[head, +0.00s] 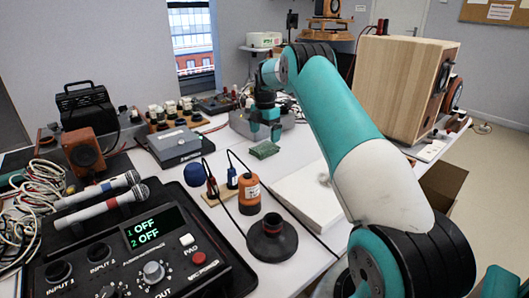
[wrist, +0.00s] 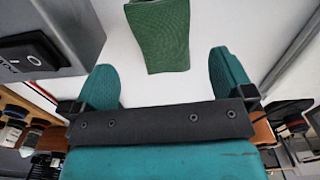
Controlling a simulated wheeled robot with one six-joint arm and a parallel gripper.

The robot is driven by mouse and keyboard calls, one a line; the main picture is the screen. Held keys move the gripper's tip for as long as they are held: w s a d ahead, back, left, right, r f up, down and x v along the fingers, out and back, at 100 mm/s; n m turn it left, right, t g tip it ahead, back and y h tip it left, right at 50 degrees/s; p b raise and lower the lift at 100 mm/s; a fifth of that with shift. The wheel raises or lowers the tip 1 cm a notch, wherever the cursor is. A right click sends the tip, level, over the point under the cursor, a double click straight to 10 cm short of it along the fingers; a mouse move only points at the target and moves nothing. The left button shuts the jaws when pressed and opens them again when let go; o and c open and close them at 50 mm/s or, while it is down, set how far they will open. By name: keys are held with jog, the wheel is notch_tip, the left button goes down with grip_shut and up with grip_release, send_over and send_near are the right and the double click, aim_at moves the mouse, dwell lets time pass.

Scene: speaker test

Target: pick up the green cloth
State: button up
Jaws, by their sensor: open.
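The green cloth (head: 264,150) lies on the white table in the head view, a small folded piece below my gripper. In the wrist view the cloth (wrist: 161,34) is at the top centre, beyond the fingertips and between their lines. My gripper (head: 265,132) is above and just behind the cloth in the head view. In the wrist view my gripper (wrist: 168,80) has its two teal fingers wide apart with nothing between them. The top edge of the cloth is cut off in the wrist view.
A grey box (head: 180,146) stands left of the cloth. An orange canister (head: 249,195) and a black cone-shaped stand (head: 271,238) are nearer. A large wooden speaker cabinet (head: 399,85) stands at the right. Bare white table surrounds the cloth's near side.

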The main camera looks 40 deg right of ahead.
aim_at(264, 146)
jog(key=shift+s+a+f, duration=0.1)
jog(key=shift+a+f, duration=0.05)
jog(key=shift+f, duration=1.3)
jog(key=shift+s+a+f, duration=0.1)
jog(key=shift+a+f, duration=0.05)
jog(key=shift+f, duration=1.3)
jog(key=c, duration=1)
